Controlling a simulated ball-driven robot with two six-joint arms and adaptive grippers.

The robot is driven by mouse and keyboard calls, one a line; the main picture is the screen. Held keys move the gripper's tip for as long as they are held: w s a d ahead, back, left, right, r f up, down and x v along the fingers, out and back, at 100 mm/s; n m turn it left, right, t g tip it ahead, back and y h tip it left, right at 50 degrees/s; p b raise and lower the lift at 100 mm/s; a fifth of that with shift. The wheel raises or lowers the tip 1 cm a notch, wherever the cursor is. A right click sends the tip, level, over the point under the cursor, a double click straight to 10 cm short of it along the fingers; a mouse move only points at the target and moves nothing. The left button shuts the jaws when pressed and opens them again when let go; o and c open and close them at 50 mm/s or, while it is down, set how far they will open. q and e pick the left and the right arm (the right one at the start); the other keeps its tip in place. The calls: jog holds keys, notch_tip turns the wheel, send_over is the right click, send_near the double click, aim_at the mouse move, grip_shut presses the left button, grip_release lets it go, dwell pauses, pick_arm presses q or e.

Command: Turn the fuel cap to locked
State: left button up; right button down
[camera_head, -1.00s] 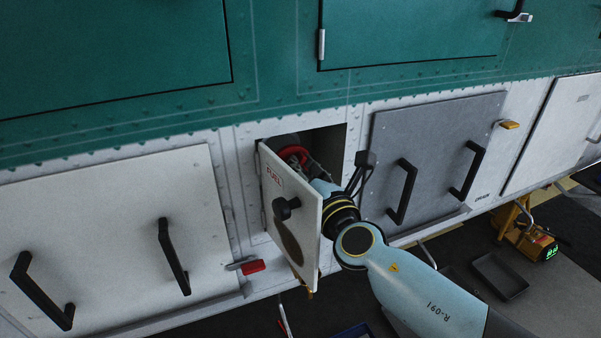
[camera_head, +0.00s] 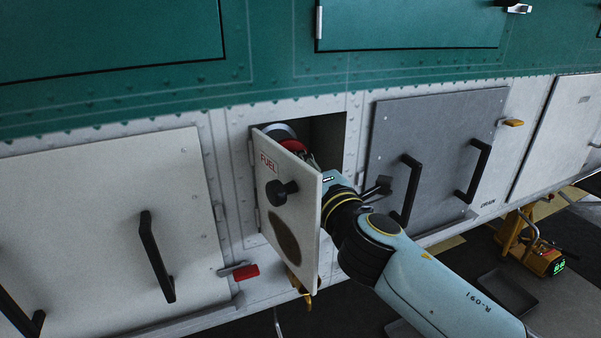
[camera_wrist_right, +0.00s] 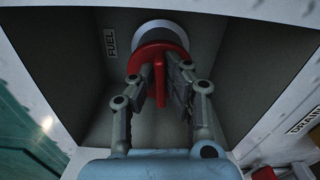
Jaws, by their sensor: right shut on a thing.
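In the head view only part of the red cap (camera_head: 292,145) shows above the open fuel door (camera_head: 288,195). My right gripper (camera_wrist_right: 161,88) is shut on the cap's upright red grip bar, with a finger on each side. In the head view my right arm reaches in behind the door, and its fingers are mostly hidden. My left gripper is not in view.
The fuel door stands open close beside my right wrist. The bay walls (camera_wrist_right: 75,50) surround the gripper closely. A grey panel with black handles (camera_head: 435,155) is to the right. A red-tagged latch (camera_head: 244,271) is below left of the door.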

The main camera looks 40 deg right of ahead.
jog(key=shift+f+m+b, duration=0.15)
jog(key=shift+m+b, duration=0.15)
jog(key=shift+m, duration=0.3)
jog(key=c, duration=1.4)
grip_release()
jog(key=v, duration=1.2)
jog(key=shift+s+d, duration=0.1)
